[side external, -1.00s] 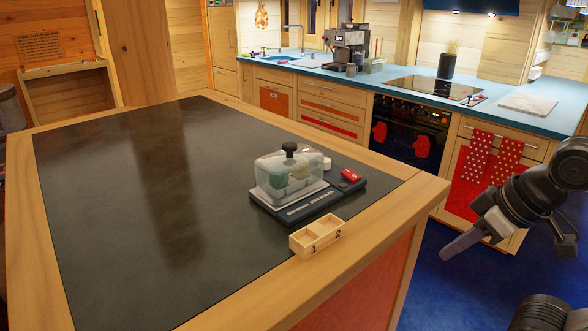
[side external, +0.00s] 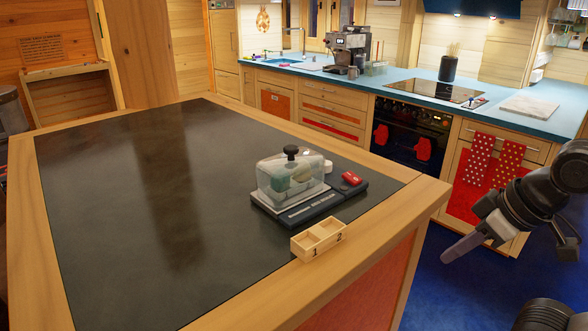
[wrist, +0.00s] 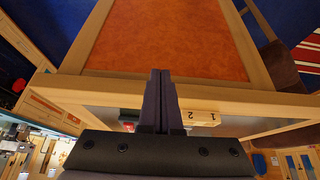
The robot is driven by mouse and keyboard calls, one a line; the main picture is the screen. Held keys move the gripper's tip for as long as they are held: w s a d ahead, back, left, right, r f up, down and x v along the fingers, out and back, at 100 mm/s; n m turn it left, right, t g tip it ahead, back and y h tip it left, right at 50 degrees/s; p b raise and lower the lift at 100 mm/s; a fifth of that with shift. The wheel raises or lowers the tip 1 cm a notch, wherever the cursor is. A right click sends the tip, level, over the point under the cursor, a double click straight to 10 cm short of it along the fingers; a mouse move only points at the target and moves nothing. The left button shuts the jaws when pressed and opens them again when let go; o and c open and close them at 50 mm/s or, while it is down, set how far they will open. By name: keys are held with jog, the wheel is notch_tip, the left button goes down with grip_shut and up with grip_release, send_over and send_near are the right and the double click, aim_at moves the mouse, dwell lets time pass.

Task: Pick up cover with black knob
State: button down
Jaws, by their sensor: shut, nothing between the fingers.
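The clear cover (side external: 292,177) with a black knob (side external: 291,152) sits on a dark base (side external: 298,210) on the island's black top. Greenish and pale items show through it. My gripper (side external: 447,255) is off to the right of the island, well apart from the cover and over the blue floor. In the wrist view my gripper (wrist: 160,75) shows its two fingers together, shut and empty. The cover cannot be made out in the wrist view.
A wooden two-slot box marked 1 and 2 (side external: 319,240) stands at the island's near edge; it also shows in the wrist view (wrist: 200,117). A red item (side external: 351,177) lies on the dark base's right end. The island's black top (side external: 150,220) is clear to the left.

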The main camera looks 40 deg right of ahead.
jog(key=c, duration=1.6)
grip_release()
jog(key=shift+c, duration=2.2)
grip_release()
